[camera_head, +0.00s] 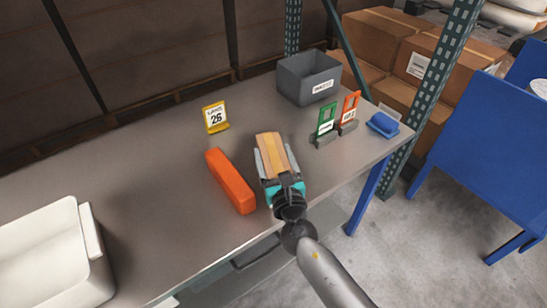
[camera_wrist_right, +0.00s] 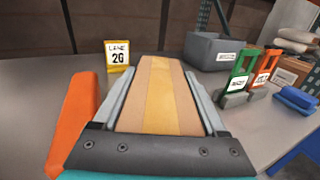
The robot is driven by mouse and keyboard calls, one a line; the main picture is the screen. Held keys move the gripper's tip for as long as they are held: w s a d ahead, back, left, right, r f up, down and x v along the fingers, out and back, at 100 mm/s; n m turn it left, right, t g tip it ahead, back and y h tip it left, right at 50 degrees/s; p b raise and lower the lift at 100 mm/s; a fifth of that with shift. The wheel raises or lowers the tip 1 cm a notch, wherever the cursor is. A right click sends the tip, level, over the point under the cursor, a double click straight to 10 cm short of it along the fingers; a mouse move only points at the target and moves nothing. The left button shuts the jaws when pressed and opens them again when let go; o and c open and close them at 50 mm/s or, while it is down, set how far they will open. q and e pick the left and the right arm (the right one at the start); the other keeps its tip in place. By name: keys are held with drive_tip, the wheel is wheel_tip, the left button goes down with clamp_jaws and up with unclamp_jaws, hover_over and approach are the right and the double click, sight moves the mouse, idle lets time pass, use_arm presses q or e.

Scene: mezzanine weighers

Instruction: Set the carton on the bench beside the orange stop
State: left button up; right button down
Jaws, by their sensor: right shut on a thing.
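The carton (camera_head: 272,152) is a tan box with a yellow tape strip along its top. My right gripper (camera_head: 272,158) is shut on it, one finger along each long side; the carton also fills the middle of the right wrist view (camera_wrist_right: 158,95). The orange stop (camera_head: 231,181) is a long bar lying on the grey bench (camera_head: 145,190), just left of the carton, with a narrow gap between them. In the wrist view the stop (camera_wrist_right: 72,118) is left of the left finger. The carton's underside is hidden, so I cannot tell whether it touches the bench. My left gripper is not in view.
A yellow lane 26 sign (camera_head: 215,117) stands behind the stop. A grey bin (camera_head: 308,77), green tag (camera_head: 326,119), orange tag (camera_head: 350,107) and blue item (camera_head: 382,124) are at the right. A white bin (camera_head: 55,255) is at the left. The bench between is clear.

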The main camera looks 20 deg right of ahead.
drive_tip(key=shift+r, duration=0.1)
drive_tip(key=shift+f, duration=0.2)
unclamp_jaws()
drive_tip(key=shift+r, duration=0.25)
drive_tip(key=s, duration=1.2)
drive_tip(key=shift+a, duration=0.25)
drive_tip(key=shift+f, duration=0.1)
